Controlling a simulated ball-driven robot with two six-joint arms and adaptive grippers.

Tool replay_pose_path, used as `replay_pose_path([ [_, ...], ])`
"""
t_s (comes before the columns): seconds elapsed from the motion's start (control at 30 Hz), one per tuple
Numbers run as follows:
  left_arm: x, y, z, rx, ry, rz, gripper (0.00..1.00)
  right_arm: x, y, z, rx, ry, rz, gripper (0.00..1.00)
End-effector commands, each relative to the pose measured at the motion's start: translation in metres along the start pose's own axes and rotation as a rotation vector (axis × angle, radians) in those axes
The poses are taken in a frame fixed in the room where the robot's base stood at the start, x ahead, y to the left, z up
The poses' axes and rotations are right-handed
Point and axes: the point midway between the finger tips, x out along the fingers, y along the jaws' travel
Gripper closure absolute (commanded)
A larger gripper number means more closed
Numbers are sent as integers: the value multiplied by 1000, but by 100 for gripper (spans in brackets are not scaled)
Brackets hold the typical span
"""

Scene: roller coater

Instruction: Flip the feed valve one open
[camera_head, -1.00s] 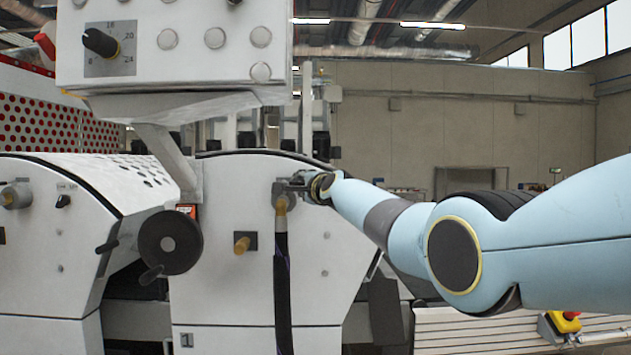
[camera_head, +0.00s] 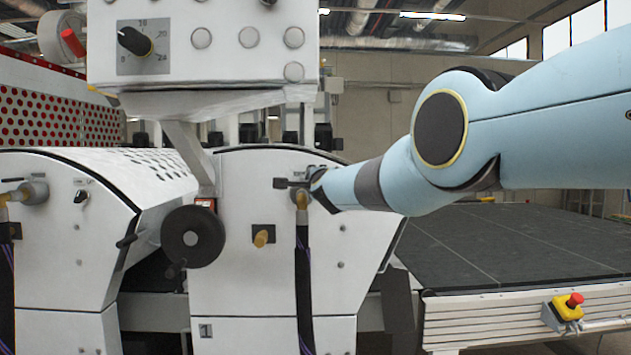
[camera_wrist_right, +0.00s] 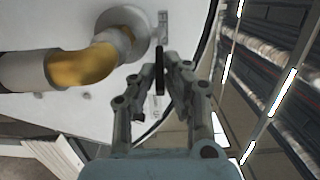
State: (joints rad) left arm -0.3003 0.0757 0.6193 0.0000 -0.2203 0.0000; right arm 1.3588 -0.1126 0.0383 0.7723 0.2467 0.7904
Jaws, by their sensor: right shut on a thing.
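Feed valve one (camera_head: 301,190) sits on the white side panel of the coating unit marked 1, above a brass elbow and a dark hose hanging down. In the right wrist view the grey valve body (camera_wrist_right: 122,38) and brass elbow (camera_wrist_right: 85,66) are left of the fingers. My right gripper (camera_head: 309,180) is at the valve. In the wrist view its two fingers (camera_wrist_right: 160,75) are shut on the dark, thin valve lever (camera_wrist_right: 159,70), seen nearly edge-on. In the head view the lever is small and partly hidden by the gripper. My left gripper is not in view.
A black handwheel (camera_head: 192,237) and a brass stub (camera_head: 262,237) are left of the hose (camera_head: 304,280). The control panel (camera_head: 200,50) overhangs the unit. A similar valve (camera_head: 30,193) is on the left unit. A conveyor (camera_head: 520,245) with a red stop button (camera_head: 574,300) lies right.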

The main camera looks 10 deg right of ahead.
Motion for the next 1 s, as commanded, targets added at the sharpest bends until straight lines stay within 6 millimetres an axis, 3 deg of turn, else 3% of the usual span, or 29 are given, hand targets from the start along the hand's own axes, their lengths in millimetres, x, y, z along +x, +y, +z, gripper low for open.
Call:
replay_pose_path([
  [0.17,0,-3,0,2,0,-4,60,0,0,2,-1,-4,1,100],
  [0.2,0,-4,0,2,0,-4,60,0,0,2,-1,-4,1,85],
  [0.33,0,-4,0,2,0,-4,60,0,0,1,-1,-3,1,68],
  [1.0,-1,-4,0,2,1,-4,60,2,0,0,4,-109,-8,67],
])
